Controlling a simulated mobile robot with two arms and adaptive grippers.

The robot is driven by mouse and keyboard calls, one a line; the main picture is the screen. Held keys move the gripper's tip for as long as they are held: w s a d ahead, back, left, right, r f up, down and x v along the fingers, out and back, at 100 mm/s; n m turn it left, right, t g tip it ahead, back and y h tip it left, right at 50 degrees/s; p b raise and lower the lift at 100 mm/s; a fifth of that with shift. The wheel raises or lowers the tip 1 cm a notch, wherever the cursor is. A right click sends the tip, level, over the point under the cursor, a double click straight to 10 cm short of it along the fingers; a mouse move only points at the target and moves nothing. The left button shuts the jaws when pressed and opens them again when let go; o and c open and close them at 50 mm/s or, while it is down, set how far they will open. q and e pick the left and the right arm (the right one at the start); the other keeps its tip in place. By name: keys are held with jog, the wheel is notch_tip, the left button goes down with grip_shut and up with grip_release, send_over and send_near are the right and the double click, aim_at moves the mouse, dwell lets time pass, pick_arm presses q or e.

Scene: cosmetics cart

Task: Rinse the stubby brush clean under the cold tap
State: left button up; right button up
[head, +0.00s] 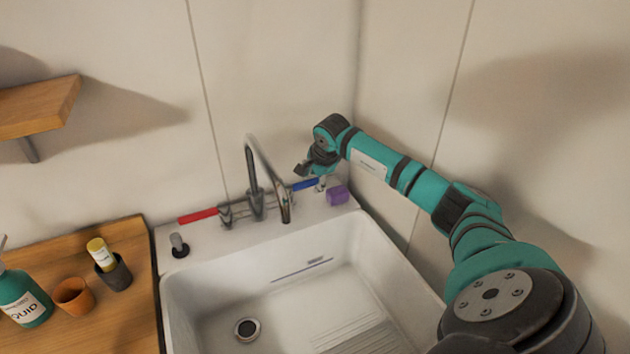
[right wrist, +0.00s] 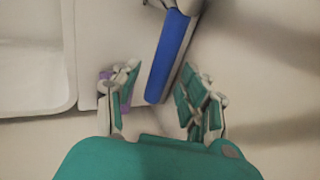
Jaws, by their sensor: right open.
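The tap (head: 255,190) stands at the back of the white sink, with a tall curved spout. Its cold lever is the blue handle (head: 304,184) on the right; the red handle (head: 198,216) is on the left. My right gripper (head: 312,168) is at the blue handle. In the right wrist view the blue handle (right wrist: 170,55) lies between the spread fingers of my open right gripper (right wrist: 160,78). No water shows under the spout. A short grey object with a dark base (head: 179,245) stands on the sink's left back ledge; I cannot tell whether it is the stubby brush. My left gripper is out of view.
A purple block, perhaps a sponge (head: 337,194), sits on the back ledge close to my right gripper. The sink basin (head: 285,305) looks empty. A teal bottle (head: 24,297), an orange cup (head: 73,294) and a dark cup (head: 116,277) stand on the wooden counter at left.

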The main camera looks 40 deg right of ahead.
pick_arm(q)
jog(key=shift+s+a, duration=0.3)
pick_arm(e)
jog(key=shift+s+a+r, duration=0.1)
jog(key=c, duration=0.9)
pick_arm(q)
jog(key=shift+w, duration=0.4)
pick_arm(e)
grip_shut()
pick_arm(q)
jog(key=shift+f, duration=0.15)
